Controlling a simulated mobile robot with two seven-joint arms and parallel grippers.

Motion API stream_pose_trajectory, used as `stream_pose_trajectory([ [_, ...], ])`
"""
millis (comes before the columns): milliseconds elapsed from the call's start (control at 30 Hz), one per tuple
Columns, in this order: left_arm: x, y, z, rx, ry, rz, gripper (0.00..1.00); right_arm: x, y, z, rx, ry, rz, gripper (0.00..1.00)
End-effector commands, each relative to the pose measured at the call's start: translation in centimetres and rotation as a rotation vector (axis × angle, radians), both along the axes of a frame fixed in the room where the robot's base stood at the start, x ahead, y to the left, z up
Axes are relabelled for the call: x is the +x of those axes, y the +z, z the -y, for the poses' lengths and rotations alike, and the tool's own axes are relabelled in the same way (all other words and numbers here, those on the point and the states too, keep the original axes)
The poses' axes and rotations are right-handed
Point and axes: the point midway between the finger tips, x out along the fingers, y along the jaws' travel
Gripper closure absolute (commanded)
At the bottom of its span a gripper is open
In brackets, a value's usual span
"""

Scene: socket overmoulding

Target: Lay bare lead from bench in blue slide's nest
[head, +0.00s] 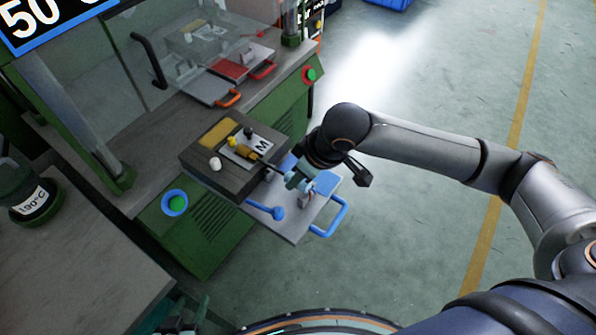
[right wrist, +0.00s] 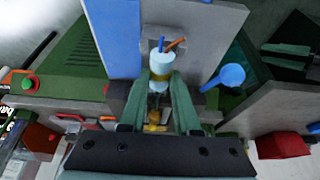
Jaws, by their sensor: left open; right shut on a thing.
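The blue slide (head: 292,232) is a grey plate with a blue loop handle and a blue knob, pulled out from the green machine. It also shows in the right wrist view (right wrist: 190,22). My right gripper (head: 299,180) is over the plate and shut on a pale blue cylindrical piece (right wrist: 160,66) with a gold band. A blue and a brown wire stick out of its end; it looks like the lead. My fingers cover its sides, and I cannot tell whether it touches the plate. My left gripper (head: 186,318) is open, low at the bottom edge.
A dark block (head: 207,168) beside the slide carries a white plate marked M, a yellow piece and small knobs. A red-handled slide (head: 233,68) and an orange-handled one (head: 208,92) are further back. A grey bench (head: 70,265) fills the lower left.

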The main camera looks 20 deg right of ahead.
Motion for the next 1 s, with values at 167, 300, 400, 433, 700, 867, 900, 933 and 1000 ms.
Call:
stream_pose_trajectory([
  [167,0.02,-0.01,-0.01,0.0,0.0,0.001,0.45,0.01,-0.12,-0.03,0.001,0.0,0.001,1.0],
  [300,0.01,0.0,0.0,0.0,0.0,0.001,0.45,0.01,-0.11,-0.03,0.001,0.0,0.001,1.0],
  [400,0.01,0.0,0.0,0.0,0.0,0.001,0.45,0.0,-0.11,-0.04,0.001,0.0,0.001,1.0],
  [433,0.02,0.01,0.0,0.0,0.0,0.001,0.45,0.0,-0.11,-0.04,0.001,0.0,0.001,1.0],
  [700,0.02,0.01,0.01,0.0,0.0,0.001,0.45,0.0,-0.1,-0.04,0.001,0.0,0.001,0.45],
  [867,0.02,0.02,0.01,0.0,0.0,0.001,0.45,-0.01,-0.1,-0.03,0.001,0.0,0.001,0.35],
  [900,0.02,0.02,0.01,0.0,0.0,0.001,0.45,-0.01,-0.1,-0.03,0.0,0.0,0.0,0.35],
  [933,0.02,0.02,0.01,0.0,0.0,0.001,0.45,-0.01,-0.1,-0.03,0.0,0.0,0.0,0.35],
  [1000,0.02,0.03,0.02,0.0,0.0,0.001,0.45,-0.02,-0.12,-0.02,0.0,0.0,0.0,0.35],
])
